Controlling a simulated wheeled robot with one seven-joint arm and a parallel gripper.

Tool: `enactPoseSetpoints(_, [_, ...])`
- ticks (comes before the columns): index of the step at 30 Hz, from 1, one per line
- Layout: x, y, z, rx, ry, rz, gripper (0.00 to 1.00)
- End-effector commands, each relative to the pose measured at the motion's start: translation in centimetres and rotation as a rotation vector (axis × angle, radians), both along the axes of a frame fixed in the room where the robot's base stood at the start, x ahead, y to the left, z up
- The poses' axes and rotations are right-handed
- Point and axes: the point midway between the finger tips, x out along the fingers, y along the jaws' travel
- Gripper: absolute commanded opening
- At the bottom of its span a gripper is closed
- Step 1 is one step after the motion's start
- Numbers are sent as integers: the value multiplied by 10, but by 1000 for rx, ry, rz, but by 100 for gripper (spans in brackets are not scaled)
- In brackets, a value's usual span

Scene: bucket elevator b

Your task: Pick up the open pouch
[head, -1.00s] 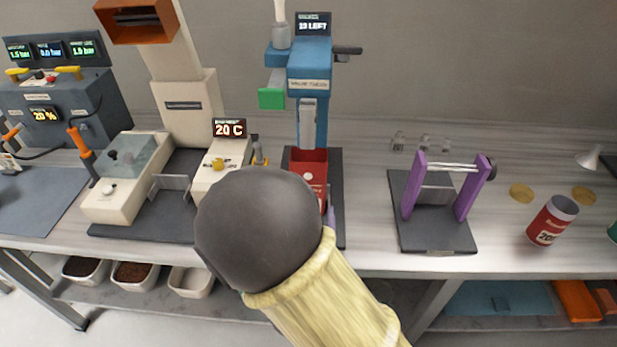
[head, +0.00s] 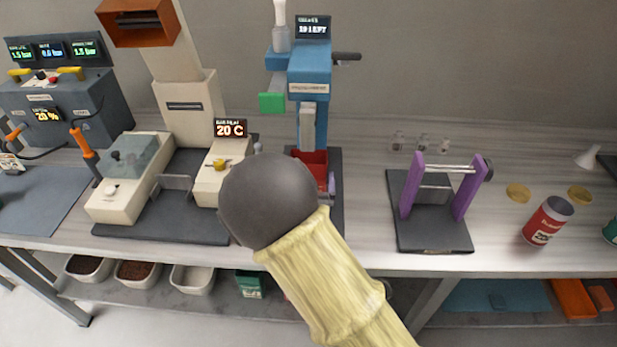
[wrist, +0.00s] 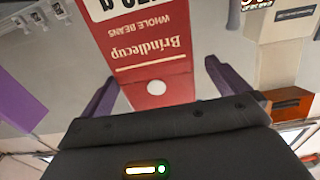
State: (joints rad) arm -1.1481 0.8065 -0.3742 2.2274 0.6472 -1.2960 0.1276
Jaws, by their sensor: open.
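The red pouch (head: 312,160) stands at the foot of the blue machine in the head view, mostly hidden behind my arm; its top looks open. In the wrist view the pouch (wrist: 160,45) shows its red front with a white label, upside-down "Brindlecup" lettering and a round white dot. My gripper (wrist: 162,75) is open, with one purple finger on each side of the pouch and gaps visible between fingers and pouch. In the head view only a bit of a purple finger shows at the pouch's right side.
The blue machine (head: 310,85) with a side lever rises behind the pouch. A cream machine (head: 190,110) stands to the left, a purple-posted stand (head: 463,195) to the right. A red can (head: 549,220) is further right. The bench between is mostly clear.

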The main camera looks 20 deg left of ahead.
Motion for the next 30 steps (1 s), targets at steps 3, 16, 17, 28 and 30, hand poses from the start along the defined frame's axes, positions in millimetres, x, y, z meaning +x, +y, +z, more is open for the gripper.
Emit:
enactPoseSetpoints(3, [5, 0, 1, 0, 0, -1, 100])
enactPoseSetpoints(16, [52, 7, 2, 0, -1, 0, 100])
enactPoseSetpoints(17, [52, 7, 2, 0, 0, 0, 100])
enactPoseSetpoints(28, [52, 7, 2, 0, 0, 0, 100])
enactPoseSetpoints(30, [52, 7, 2, 0, 0, 0, 100])
